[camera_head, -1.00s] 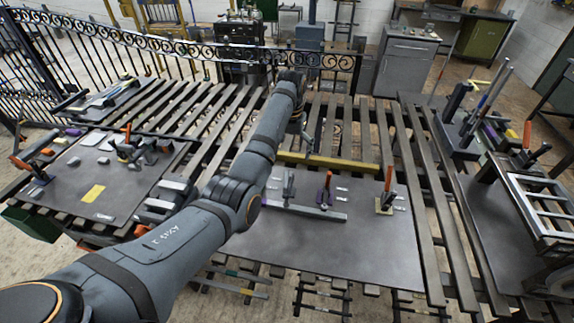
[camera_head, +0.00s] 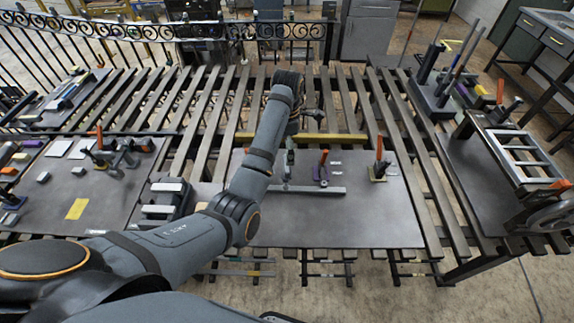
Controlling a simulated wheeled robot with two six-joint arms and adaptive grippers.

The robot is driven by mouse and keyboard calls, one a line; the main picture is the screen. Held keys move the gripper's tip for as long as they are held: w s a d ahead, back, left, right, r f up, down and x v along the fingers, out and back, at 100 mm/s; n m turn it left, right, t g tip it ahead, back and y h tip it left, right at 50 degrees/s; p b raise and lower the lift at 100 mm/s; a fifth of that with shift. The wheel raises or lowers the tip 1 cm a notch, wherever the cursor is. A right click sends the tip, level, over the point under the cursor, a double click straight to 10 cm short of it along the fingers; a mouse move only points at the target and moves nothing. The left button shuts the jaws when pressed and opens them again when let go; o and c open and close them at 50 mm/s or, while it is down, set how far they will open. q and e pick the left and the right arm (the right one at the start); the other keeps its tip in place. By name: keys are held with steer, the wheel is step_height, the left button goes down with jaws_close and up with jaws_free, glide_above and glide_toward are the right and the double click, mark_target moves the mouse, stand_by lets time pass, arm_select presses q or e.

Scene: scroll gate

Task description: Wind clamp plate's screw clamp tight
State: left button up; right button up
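A dark grey plate (camera_head: 350,220) lies on the slatted table. On it is a long grey bar (camera_head: 320,190). A grey upright piece (camera_head: 289,158), perhaps a screw clamp, stands at the bar's left part. A small clamp with an orange handle and purple base (camera_head: 322,170) stands by the bar. Another orange-handled clamp on a yellowish base (camera_head: 379,168) stands to its right. I cannot tell which one the task names. My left arm reaches across the plate's left side. Its gripper (camera_head: 300,122) is small and partly hidden near the grey upright. My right gripper is out of view.
A yellow bar (camera_head: 300,138) lies behind the plate. A left plate (camera_head: 60,210) holds clamps and small blocks, with grey blocks (camera_head: 165,200) beside it. A ladder-like frame (camera_head: 525,155) and a handwheel (camera_head: 550,215) stand right. A scroll gate (camera_head: 200,32) runs behind.

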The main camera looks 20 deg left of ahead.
mark_target(285, 163)
arm_select(q)
step_height(285, 163, down, 2)
steer(key=shift+a+f+p, duration=0.1)
steer(key=shift+p, duration=1)
steer(key=f, duration=0.3)
steer(key=f+p, duration=0.1)
steer(key=shift+a+f, duration=0.3)
steer(key=shift+d+f, duration=0.2)
steer(key=shift+f, duration=0.55)
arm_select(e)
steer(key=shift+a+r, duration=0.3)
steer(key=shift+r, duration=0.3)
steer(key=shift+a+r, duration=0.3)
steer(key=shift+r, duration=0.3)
arm_select(q)
steer(key=shift+a, duration=0.1)
steer(key=c, duration=1.1)
steer(key=shift+c, duration=0.2)
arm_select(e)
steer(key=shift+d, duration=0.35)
arm_select(q)
steer(key=shift+m, duration=0.4)
